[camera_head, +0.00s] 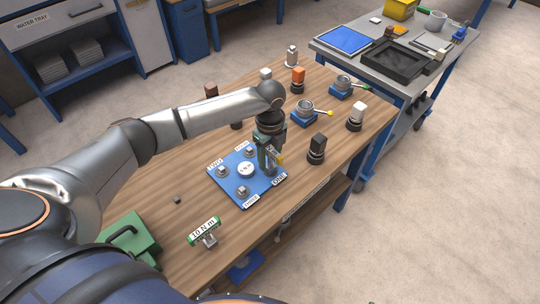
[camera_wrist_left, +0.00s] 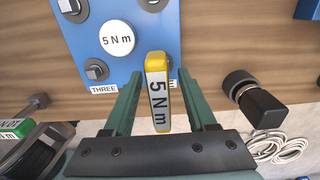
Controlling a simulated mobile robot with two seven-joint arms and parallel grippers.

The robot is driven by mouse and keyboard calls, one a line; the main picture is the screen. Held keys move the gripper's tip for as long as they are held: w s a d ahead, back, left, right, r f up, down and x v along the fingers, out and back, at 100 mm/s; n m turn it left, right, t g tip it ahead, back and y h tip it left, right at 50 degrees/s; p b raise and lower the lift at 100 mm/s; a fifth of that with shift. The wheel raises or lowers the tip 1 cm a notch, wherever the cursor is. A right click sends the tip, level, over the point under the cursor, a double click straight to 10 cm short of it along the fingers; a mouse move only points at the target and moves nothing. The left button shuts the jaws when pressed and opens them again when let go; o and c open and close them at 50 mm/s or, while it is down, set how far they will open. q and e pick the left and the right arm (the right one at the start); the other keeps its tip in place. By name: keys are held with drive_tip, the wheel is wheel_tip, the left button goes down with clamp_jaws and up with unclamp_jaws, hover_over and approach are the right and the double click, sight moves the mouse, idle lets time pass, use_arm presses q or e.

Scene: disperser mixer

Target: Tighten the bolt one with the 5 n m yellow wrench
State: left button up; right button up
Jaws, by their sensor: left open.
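The yellow wrench, marked "5 N m", shows its handle in the left wrist view (camera_wrist_left: 157,92) and a small yellow part in the head view (camera_head: 281,158). It is at the corner of the blue plate (camera_head: 230,185) labelled ONE (camera_head: 279,179). The handle hides bolt one in the left wrist view, so I cannot tell how the wrench is seated on it. My left gripper (camera_head: 268,165) is over that corner. In the left wrist view its green fingers (camera_wrist_left: 158,78) are open, one on each side of the handle, with gaps visible. My right gripper is not in view.
Other bolts, such as the one by THREE (camera_head: 242,191), stand on the plate around a "5 N m" disc (camera_head: 246,170). A green "10 N m" wrench (camera_head: 205,232) is at the front. A green case (camera_head: 130,238) is at left.

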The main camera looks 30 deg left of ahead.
use_arm(q)
wheel_tip(320, 180, up, 12)
drive_tip(key=shift+r, duration=0.25)
idle(0.3)
